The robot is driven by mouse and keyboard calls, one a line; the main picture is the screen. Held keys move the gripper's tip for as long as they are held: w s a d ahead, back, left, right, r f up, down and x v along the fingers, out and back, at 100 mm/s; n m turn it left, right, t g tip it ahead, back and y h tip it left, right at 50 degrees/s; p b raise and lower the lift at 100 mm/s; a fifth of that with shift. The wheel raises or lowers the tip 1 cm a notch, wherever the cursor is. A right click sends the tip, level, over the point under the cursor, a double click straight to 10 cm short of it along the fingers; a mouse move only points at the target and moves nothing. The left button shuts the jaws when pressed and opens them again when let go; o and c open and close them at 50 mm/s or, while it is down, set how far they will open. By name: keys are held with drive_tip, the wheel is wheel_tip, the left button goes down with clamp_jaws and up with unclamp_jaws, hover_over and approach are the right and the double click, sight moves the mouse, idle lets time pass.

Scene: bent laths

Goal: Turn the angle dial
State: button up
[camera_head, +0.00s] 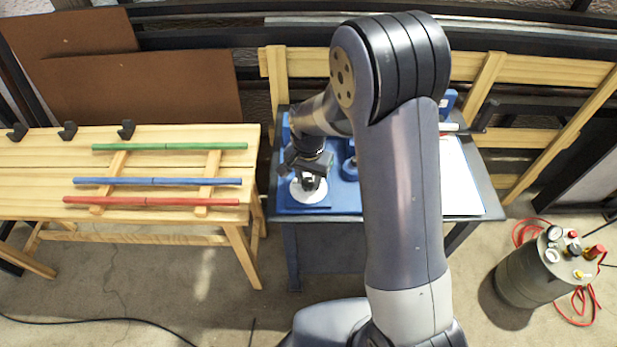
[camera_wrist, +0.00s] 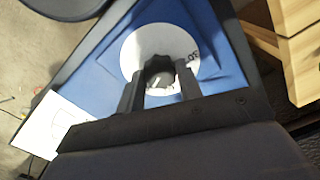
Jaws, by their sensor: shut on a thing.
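The angle dial (camera_head: 309,196) is a white disc on the blue machine bed at the left end of the dark table. My gripper (camera_head: 308,178) is over it, pointing down. In the wrist view the white dial plate (camera_wrist: 140,50) shows dark marks near its right edge. A dark knob (camera_wrist: 159,64) stands at its middle, and my gripper (camera_wrist: 160,83) is shut on this knob with one finger on each side. The fingers hide part of the disc, so I cannot read the set angle.
A wooden bench (camera_head: 140,135) at left carries a green lath (camera_head: 170,146), a blue lath (camera_head: 155,181) and a red lath (camera_head: 150,201). A white sheet (camera_head: 460,180) lies on the table's right part. A grey tank (camera_head: 540,272) with red hose stands at right.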

sight(308, 182)
drive_tip(key=n+b, duration=0.1)
drive_tip(key=n, duration=0.7)
drive_tip(key=shift+n, duration=0.3)
idle(0.5)
drive_tip(key=o, duration=1)
wheel_tip(308, 182, up, 11)
